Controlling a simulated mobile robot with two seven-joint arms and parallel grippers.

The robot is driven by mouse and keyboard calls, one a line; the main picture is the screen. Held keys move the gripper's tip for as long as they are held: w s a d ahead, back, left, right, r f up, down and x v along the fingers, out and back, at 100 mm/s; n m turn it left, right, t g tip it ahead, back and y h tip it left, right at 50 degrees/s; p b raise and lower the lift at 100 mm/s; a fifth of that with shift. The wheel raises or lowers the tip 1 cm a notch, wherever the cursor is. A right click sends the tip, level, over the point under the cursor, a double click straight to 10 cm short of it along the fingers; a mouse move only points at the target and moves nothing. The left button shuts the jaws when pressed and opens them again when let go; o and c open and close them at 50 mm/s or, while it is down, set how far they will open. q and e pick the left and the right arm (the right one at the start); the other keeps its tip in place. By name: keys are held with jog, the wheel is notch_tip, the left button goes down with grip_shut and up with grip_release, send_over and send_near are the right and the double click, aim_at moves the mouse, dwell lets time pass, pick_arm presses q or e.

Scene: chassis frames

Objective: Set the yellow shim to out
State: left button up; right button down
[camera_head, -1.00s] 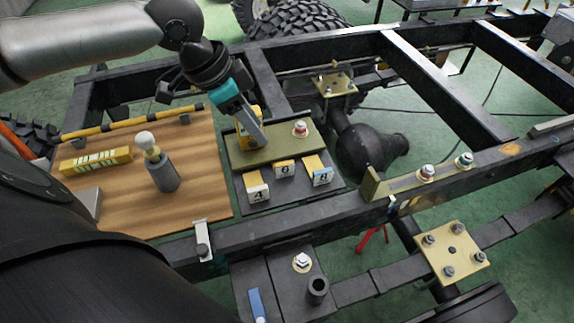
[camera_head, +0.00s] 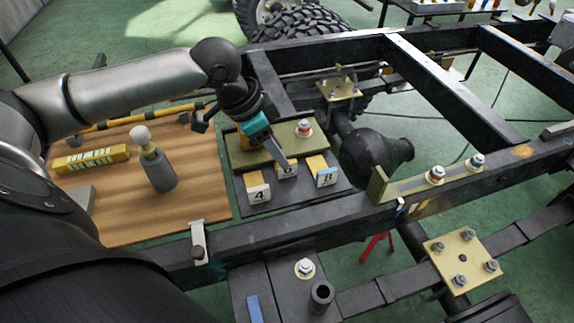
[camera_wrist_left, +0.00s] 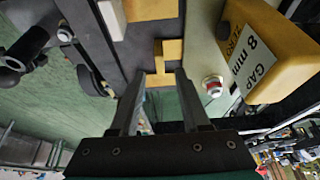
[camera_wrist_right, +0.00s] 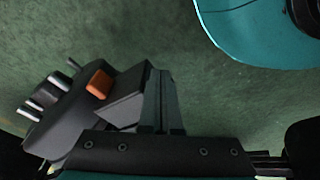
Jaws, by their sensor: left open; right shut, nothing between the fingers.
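In the left wrist view, a yellow piece (camera_wrist_left: 163,62) lies just beyond and between the open fingers (camera_wrist_left: 158,85), apparently not gripped. My right gripper (camera_wrist_right: 160,100) is shut and empty, away from the shims, in the right wrist view.
A yellow gauge block marked GAP 8 mm (camera_wrist_left: 265,50) stands close beside the left fingers. A red-and-white bolt (camera_head: 304,128) rises from the olive plate (camera_head: 285,137). A wooden board (camera_head: 190,205) and dark chassis rails (camera_head: 300,224) surround the area.

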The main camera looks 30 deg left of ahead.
pick_arm(q)
jog(key=b+x, duration=0.1)
jog(key=x, duration=0.2)
jog(key=shift+f, duration=0.15)
jog(key=shift+b+x, duration=0.7)
jog(key=shift+x, duration=0.35)
pick_arm(e)
jog(key=shift+t, duration=0.3)
jog(key=shift+w+a+r, duration=0.15)
jog(key=shift+w+r, duration=0.3)
jog(key=shift+r, duration=0.4)
jog(key=shift+w+a+r, duration=0.2)
jog(key=shift+w+r, duration=0.2)
jog(key=shift+r, duration=0.4)
jog(key=shift+w+a+r, duration=0.15)
jog(key=shift+w+r, duration=0.3)
jog(key=shift+r, duration=0.4)
pick_arm(q)
grip_shut()
